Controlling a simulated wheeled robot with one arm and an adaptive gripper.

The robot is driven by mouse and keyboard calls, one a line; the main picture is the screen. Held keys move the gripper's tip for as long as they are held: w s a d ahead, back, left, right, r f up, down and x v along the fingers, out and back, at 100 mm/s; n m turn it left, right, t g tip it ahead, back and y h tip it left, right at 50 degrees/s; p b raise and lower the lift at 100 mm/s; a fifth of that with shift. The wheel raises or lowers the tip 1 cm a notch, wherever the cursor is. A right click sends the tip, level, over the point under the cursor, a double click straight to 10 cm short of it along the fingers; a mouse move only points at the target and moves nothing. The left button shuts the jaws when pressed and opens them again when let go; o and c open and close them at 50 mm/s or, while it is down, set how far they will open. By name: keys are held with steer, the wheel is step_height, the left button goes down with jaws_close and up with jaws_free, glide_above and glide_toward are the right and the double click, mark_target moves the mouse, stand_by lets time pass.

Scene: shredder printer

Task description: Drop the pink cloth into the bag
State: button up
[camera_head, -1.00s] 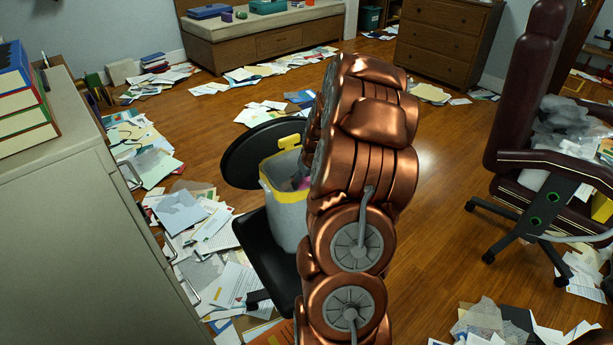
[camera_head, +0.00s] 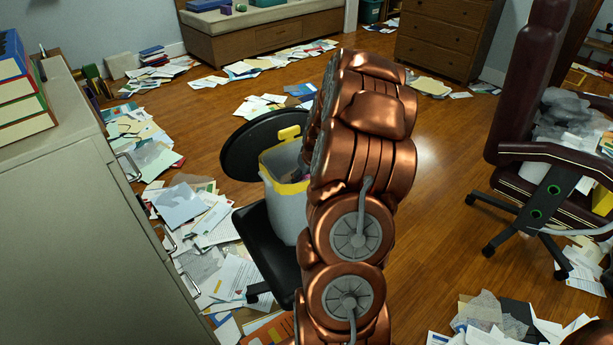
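A grey bag (camera_head: 287,213) with a yellow rim and yellow handle stands open on a black chair (camera_head: 264,246) left of my arm. My copper-coloured arm covers the bag's right side. My gripper is hidden behind the arm, so its fingers do not show. I cannot make out the pink cloth clearly; only a small dark pinkish patch shows at the bag's mouth, beside the arm. I cannot tell whether it is held.
A grey cabinet (camera_head: 85,220) fills the left side. Papers (camera_head: 190,210) litter the floor beside it. A dark red office chair (camera_head: 545,150) with a heap of paper on its seat stands at the right. Bare wooden floor (camera_head: 440,200) lies between my arm and that chair.

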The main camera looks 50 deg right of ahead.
steer(key=shift+f, duration=0.65)
steer(key=o, duration=1.2)
steer(key=shift+r, duration=0.1)
steer(key=v, duration=1.1)
steer(key=shift+s+a+r, duration=0.1)
steer(key=shift+s+r, duration=0.1)
steer(key=shift+r, duration=0.15)
